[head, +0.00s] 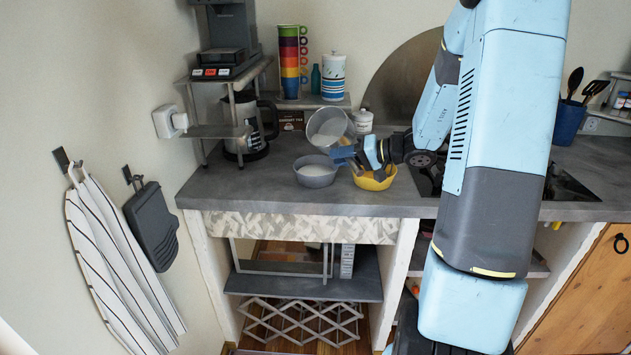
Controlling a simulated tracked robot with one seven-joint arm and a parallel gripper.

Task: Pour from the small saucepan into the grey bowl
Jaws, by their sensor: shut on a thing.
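The small saucepan (328,122) is held tilted above the back of the counter, its opening turned toward the camera. My gripper (346,154) is shut on it at its lower right, apparently on the handle, which the fingers mostly hide. The grey bowl (315,182) stands upright on the counter, below and slightly left of the saucepan. Something pale shows inside the bowl. I cannot make out any stream between pan and bowl, and what the pan holds is unclear.
A yellow bowl (376,184) stands right of the grey bowl, under my gripper. A coffee pot (254,145) on the left and a white lidded jar (363,121) stand behind. A dark cooktop (572,185) lies to the right. The counter's left front is clear.

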